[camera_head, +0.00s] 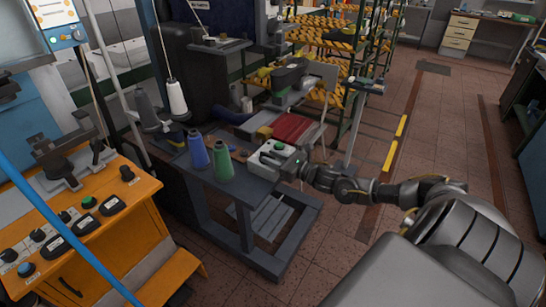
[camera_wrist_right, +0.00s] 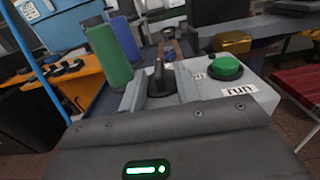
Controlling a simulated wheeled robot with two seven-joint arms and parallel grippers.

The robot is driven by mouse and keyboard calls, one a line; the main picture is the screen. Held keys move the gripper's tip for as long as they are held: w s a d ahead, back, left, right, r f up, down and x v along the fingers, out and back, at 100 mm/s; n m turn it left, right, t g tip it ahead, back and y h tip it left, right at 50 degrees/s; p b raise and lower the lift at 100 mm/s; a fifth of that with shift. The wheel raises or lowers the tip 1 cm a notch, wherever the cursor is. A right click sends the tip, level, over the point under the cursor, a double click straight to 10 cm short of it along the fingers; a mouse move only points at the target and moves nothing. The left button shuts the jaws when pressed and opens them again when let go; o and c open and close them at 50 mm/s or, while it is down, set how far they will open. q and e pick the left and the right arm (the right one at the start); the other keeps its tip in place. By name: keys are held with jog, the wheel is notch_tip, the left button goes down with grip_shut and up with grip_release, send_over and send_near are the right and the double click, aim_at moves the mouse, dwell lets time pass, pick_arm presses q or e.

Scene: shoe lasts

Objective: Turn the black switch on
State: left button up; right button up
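A light grey control box (camera_head: 263,170) sits on the dark table by the green and blue cones. In the right wrist view, the box carries the black switch (camera_wrist_right: 158,80), a rotary knob with an upright handle, and a green button (camera_wrist_right: 226,67) beside a "run" label (camera_wrist_right: 240,89). My right gripper (camera_head: 281,163) reaches the box from the right. In the right wrist view its two grey fingers (camera_wrist_right: 160,88) stand on either side of the black switch, with gaps showing, so it looks open around the knob. Contact cannot be told. My left gripper is out of view.
Green (camera_head: 223,163) and blue (camera_head: 197,150) thread cones stand just left of the box on the dark table (camera_head: 226,190). A red pad (camera_head: 292,127) lies behind it. An orange machine (camera_head: 142,192) stands at the left. Open floor (camera_head: 350,225) lies at the right.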

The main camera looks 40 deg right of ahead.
jog(key=shift+w, duration=0.1)
jog(key=shift+c, duration=0.4)
grip_shut()
